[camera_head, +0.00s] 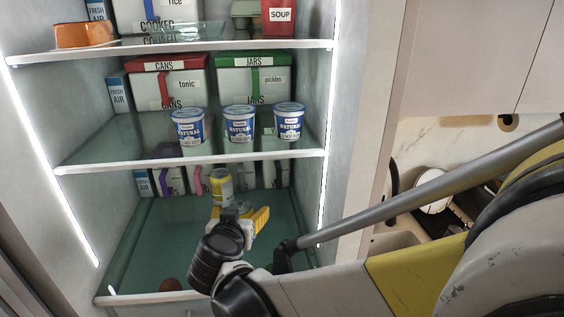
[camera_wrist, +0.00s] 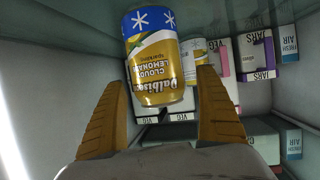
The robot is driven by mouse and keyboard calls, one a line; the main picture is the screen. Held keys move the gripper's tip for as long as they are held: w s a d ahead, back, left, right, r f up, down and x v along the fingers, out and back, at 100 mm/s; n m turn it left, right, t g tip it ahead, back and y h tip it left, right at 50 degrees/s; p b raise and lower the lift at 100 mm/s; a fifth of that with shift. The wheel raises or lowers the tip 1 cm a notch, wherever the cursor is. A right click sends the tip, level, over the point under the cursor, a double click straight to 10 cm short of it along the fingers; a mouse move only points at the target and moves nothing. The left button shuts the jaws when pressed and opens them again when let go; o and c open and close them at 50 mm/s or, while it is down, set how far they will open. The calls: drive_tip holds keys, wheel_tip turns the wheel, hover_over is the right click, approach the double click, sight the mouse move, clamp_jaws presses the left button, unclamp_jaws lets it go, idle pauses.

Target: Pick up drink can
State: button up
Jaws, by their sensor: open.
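A yellow drink can (camera_head: 221,187) with a blue and silver top stands on the lowest visible shelf of the cabinet. In the wrist view the can (camera_wrist: 158,75) is large and close, and its label appears upside down. My gripper (camera_head: 240,213) is in front of the can in the head view. In the wrist view its two yellow fingers are spread, with the can showing between and beyond the fingertips (camera_wrist: 164,79). I cannot tell whether either finger touches it. A second, smaller yellow and white can (camera_wrist: 193,62) shows partly behind it.
Boxes stand at the back of the low shelf, including a purple-marked one (camera_wrist: 257,55). The middle shelf's front edge (camera_head: 190,162) runs above the can, with several yogurt tubs (camera_head: 239,123) on it. A brown round item (camera_head: 170,285) lies near the low shelf's front.

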drive_tip(key=shift+s, duration=0.1)
drive_tip(key=c, duration=1.5)
drive_tip(key=shift+r, duration=0.1)
